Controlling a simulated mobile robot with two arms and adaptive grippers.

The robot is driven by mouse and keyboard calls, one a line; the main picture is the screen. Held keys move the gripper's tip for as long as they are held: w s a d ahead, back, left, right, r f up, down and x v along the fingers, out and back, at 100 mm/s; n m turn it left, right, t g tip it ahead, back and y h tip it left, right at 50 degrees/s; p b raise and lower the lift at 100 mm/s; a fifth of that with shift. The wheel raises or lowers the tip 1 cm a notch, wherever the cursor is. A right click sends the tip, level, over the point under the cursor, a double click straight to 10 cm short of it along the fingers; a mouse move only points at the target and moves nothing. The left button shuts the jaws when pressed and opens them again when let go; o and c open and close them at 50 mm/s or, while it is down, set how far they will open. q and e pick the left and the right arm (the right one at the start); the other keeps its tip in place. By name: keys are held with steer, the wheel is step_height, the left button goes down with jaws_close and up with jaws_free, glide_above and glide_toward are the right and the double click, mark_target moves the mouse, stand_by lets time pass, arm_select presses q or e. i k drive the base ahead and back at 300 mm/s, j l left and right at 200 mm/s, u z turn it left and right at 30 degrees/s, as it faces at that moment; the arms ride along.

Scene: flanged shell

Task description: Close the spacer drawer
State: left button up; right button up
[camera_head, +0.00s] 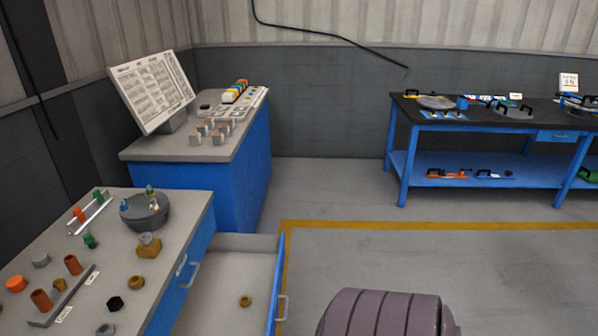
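A drawer (222,287) stands pulled out from the blue side of the grey-topped bench at lower left. Its blue front (276,285) carries a metal handle (283,307) facing right. A small brass-coloured ring (246,301) lies on the drawer floor. The near end of the drawer is cut off by the bottom edge. A second handle (191,275) and a small label (181,265) are on the bench side; whether the open drawer bears a label I cannot tell. Neither of my grippers is in view.
The bench top (165,215) holds several loose fittings and a round grey part (145,211). A mauve ribbed rounded object (385,315) is at the bottom, right of the drawer. Grey floor (340,200) with a yellow line is clear ahead. A blue workbench (470,125) stands at back right.

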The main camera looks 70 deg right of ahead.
mark_target(234, 267)
steer(key=k+l+z, duration=0.1)
steer(key=z, duration=1.7)
